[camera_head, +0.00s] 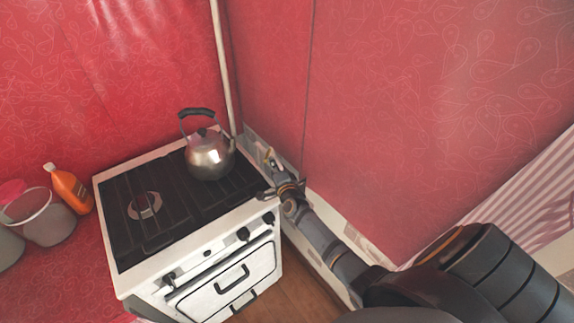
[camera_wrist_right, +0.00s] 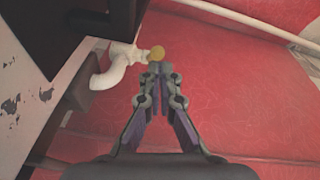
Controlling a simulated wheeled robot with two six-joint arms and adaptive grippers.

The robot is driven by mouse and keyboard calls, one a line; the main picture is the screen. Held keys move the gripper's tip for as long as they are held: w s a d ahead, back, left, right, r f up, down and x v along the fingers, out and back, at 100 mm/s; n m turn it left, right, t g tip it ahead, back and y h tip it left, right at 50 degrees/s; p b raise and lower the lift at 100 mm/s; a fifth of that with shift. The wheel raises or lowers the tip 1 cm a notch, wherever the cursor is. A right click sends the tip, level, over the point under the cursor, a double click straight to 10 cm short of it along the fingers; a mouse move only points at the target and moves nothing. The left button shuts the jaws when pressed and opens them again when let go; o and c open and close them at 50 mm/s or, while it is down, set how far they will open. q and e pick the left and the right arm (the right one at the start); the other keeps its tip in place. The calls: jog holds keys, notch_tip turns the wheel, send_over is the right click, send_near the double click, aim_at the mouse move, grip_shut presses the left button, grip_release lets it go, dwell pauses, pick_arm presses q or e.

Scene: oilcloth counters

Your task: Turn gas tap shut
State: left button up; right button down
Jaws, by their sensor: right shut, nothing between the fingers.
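The gas tap shows in the right wrist view as a small yellow knob (camera_wrist_right: 157,53) at the end of a white, bent pipe fitting (camera_wrist_right: 118,66). My right gripper (camera_wrist_right: 160,68) is shut and empty, its fingertips together just below the knob in that view. I cannot tell whether they touch it. In the head view my right gripper (camera_head: 272,163) is at the stove's back right corner, by the wall. The tap cannot be made out clearly there. My left gripper is not in view.
A white stove (camera_head: 213,230) with black grates carries a steel kettle (camera_head: 210,158) at its back. A pale pipe (camera_head: 226,75) runs up the red wall corner. An orange bottle (camera_head: 68,189) and a bucket (camera_head: 45,222) stand left. The stove's dark edge (camera_wrist_right: 85,35) is close in the wrist view.

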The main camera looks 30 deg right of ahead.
jog(key=shift+w+a, duration=0.25)
jog(key=shift+a, duration=0.05)
jog(key=shift+w+a+f, duration=0.2)
jog(key=shift+w+a, duration=0.45)
jog(key=shift+w, duration=0.05)
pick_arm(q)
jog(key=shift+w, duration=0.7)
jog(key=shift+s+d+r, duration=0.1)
pick_arm(e)
jog(key=shift+s, duration=0.1)
